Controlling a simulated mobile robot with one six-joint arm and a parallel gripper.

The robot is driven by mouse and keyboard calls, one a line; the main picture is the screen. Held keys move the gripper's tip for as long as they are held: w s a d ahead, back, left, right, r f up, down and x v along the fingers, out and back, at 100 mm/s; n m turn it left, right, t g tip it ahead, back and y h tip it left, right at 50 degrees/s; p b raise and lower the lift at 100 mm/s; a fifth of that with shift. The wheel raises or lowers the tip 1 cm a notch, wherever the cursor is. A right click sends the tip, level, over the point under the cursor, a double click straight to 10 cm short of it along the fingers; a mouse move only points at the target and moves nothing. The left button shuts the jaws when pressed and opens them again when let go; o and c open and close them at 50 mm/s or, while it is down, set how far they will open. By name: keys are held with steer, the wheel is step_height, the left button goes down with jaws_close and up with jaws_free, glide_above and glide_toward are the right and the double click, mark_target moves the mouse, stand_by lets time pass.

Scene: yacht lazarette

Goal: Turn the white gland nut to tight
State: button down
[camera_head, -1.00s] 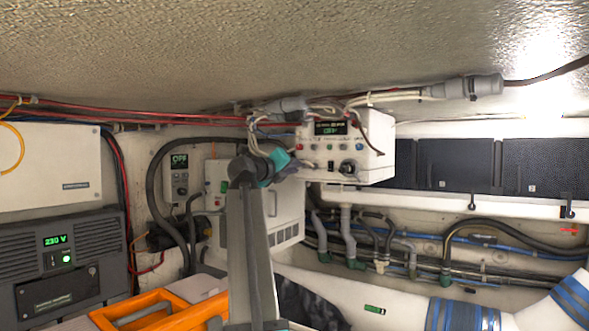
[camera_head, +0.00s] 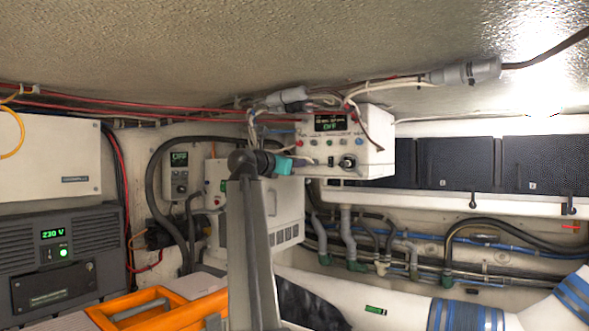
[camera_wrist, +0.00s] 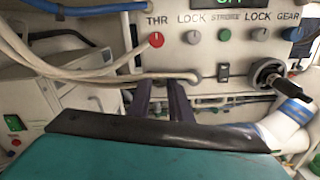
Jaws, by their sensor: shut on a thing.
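My gripper (camera_head: 303,163) is at the lower left of the white control box (camera_head: 375,155), below its row of coloured buttons. In the wrist view, the two dark fingers of my gripper (camera_wrist: 162,88) reach up to the underside of a white cable (camera_wrist: 120,76), where it enters the box's front panel (camera_wrist: 215,62). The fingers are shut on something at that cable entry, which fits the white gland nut. The nut itself is mostly hidden by the fingers and the cable, so I cannot read its turn.
A black knob or lever (camera_wrist: 275,78) sticks out right of my fingers. Buttons, including a red one (camera_wrist: 156,40), are just above. Loose cables (camera_wrist: 40,65) hang close on the left. An orange frame (camera_head: 155,305) lies lower left. The ceiling is low.

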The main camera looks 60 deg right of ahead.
steer(key=m+b, duration=0.8)
steer(key=m, duration=0.4)
steer(key=shift+s+m, duration=0.1)
steer(key=shift+m, duration=0.2)
stand_by(0.3)
steer(key=c, duration=1.6)
jaws_free()
steer(key=shift+f, duration=0.1)
